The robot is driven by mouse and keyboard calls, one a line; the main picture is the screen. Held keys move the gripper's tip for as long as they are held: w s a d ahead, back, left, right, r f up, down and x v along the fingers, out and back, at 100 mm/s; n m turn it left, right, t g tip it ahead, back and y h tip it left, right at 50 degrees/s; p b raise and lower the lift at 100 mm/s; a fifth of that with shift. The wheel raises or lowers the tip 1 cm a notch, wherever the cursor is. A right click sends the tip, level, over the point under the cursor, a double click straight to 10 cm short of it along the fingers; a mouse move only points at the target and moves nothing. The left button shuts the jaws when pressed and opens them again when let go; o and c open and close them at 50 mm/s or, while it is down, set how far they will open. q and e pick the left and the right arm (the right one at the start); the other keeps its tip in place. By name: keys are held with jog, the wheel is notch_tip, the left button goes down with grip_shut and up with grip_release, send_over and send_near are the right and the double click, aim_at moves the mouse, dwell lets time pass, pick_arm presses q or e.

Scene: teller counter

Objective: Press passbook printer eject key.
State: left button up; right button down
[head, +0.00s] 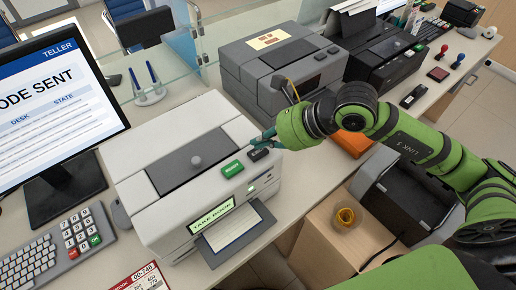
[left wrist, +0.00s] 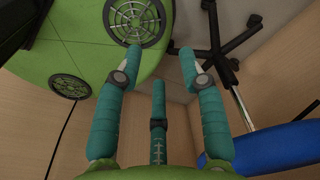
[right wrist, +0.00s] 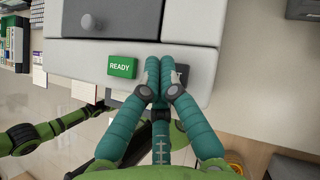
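The passbook printer (head: 140,200) is a pale grey box on the counter. Its green READY key (head: 232,168) sits on the top near the right edge, also in the right wrist view (right wrist: 122,67). A dark key (head: 258,154) lies beside it. The display (head: 211,216) reads TAKE BOOK, and a booklet (head: 237,234) sticks out of the front slot. My right gripper (head: 266,139) is shut and empty, fingertips pointing at the dark key; the fingers partly hide that key in the right wrist view (right wrist: 183,75), and I cannot tell contact. My left gripper (left wrist: 188,52) is open and empty, away from the counter.
A larger grey machine (head: 280,65) and a black printer (head: 385,55) stand behind. The monitor (head: 60,120) and keyboard (head: 45,250) are at left. A wooden cabinet (head: 325,235) stands in front of the counter. In the left wrist view, a chair base (left wrist: 225,50) is nearby.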

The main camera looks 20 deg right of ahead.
aim_at(262, 151)
jog(key=shift+r, duration=0.1)
jog(key=shift+r+p, duration=1.45)
jog(key=shift+r, duration=1)
